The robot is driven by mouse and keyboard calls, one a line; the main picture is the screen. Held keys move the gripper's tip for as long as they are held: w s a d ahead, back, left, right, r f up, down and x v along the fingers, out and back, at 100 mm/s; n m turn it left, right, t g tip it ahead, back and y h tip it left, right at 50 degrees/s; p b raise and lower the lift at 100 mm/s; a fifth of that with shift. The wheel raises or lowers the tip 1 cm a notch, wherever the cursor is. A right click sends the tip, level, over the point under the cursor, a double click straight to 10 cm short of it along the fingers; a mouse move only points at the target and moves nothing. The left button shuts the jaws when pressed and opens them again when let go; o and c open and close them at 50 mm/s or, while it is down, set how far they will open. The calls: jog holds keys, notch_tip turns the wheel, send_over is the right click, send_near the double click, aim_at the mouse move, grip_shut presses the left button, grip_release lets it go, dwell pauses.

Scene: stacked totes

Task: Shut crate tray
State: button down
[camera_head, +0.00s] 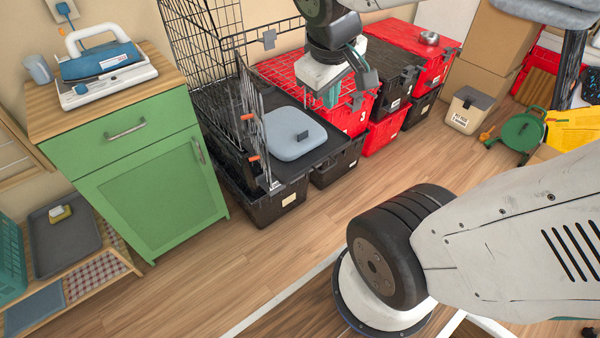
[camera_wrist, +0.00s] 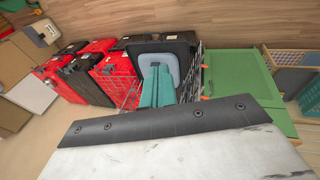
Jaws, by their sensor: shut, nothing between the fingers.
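The wire crate (camera_head: 197,45) stands against the back wall on black totes. Its wire door (camera_head: 250,115), with orange latches, stands swung open. The black crate tray (camera_head: 318,158) sticks out of the crate's opening. A blue-grey cushion (camera_head: 296,134) with a small dark piece on it lies on the tray. In the wrist view the tray (camera_wrist: 183,43) and cushion (camera_wrist: 158,62) show beyond the fingers. My gripper (camera_head: 331,98) is shut and empty, its teal fingers above and to the right of the tray in the head view. In the wrist view my gripper (camera_wrist: 158,82) overlaps the cushion.
Red and black totes (camera_head: 385,135) stand in stacks right of the tray. A green cabinet (camera_head: 150,185) stands left of the crate, with a blue and white iron (camera_head: 100,65) on top. A white bin (camera_head: 470,110) and green reel (camera_head: 520,132) stand further right. The wooden floor in front is clear.

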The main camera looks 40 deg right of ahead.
jog(key=w+d+f+n+t+h, duration=0.15)
jog(key=w+d+f+n, duration=0.35)
jog(key=w+d, duration=0.55)
jog(key=w+d+f+n+t+y, duration=0.15)
jog(key=d+f+n, duration=0.45)
jog(key=f, duration=0.6)
notch_tip(320, 180, down, 8)
jog(key=d+n+y, duration=0.1)
jog(key=n+y, duration=0.1)
jog(key=y, duration=0.1)
jog(key=n+y, duration=0.3)
jog(key=y, duration=0.2)
send_near(300, 176)
notch_tip(300, 176, down, 3)
jog(key=s+a, duration=0.2)
jog(key=s, duration=0.1)
jog(key=shift+w+f, duration=0.25)
jog(key=shift+w, duration=0.95)
jog(key=shift+w+f, duration=0.2)
jog(key=shift+w, duration=1.05)
